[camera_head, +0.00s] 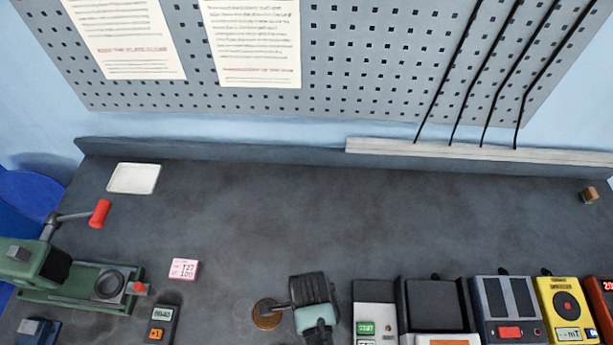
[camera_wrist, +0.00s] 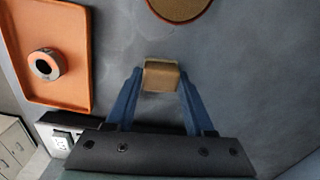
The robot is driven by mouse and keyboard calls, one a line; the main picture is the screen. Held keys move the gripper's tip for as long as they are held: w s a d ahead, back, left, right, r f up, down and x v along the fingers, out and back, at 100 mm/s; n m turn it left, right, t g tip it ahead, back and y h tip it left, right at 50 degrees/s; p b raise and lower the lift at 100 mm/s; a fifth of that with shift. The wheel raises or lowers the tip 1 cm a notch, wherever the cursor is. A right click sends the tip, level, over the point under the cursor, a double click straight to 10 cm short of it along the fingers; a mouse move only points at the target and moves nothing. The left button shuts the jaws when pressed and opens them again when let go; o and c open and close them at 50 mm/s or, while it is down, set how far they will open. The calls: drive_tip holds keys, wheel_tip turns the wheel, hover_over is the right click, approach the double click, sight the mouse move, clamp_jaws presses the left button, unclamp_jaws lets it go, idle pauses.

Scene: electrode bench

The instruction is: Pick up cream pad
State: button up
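A flat, pale cream-white piece with a thin rim (camera_head: 134,178) lies at the back left of the bench, the palest flat thing there. My gripper (camera_head: 272,307) is low over the front middle of the bench, far from that piece. In the wrist view its blue fingers (camera_wrist: 161,76) close in on a small tan block (camera_wrist: 161,75), with a fingertip at each side of it. I cannot tell whether this block is the cream pad. In the head view the block cannot be made out.
A brown disc (camera_head: 268,315) lies by my fingertips. A green press (camera_head: 75,285), a pink card (camera_head: 184,269) and a meter (camera_head: 162,325) are left. Several instruments, including a yellow meter (camera_head: 566,306), line the front right. The orange tray (camera_wrist: 75,60) holds a ring. The back middle is clear.

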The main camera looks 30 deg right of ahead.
clamp_jaws()
drive_tip(key=shift+r, duration=0.1)
wheel_tip(320, 180, up, 10)
drive_tip(key=shift+f+b, duration=0.1)
drive_tip(key=shift+b, duration=0.35)
unclamp_jaws()
drive_tip(key=c, duration=0.6)
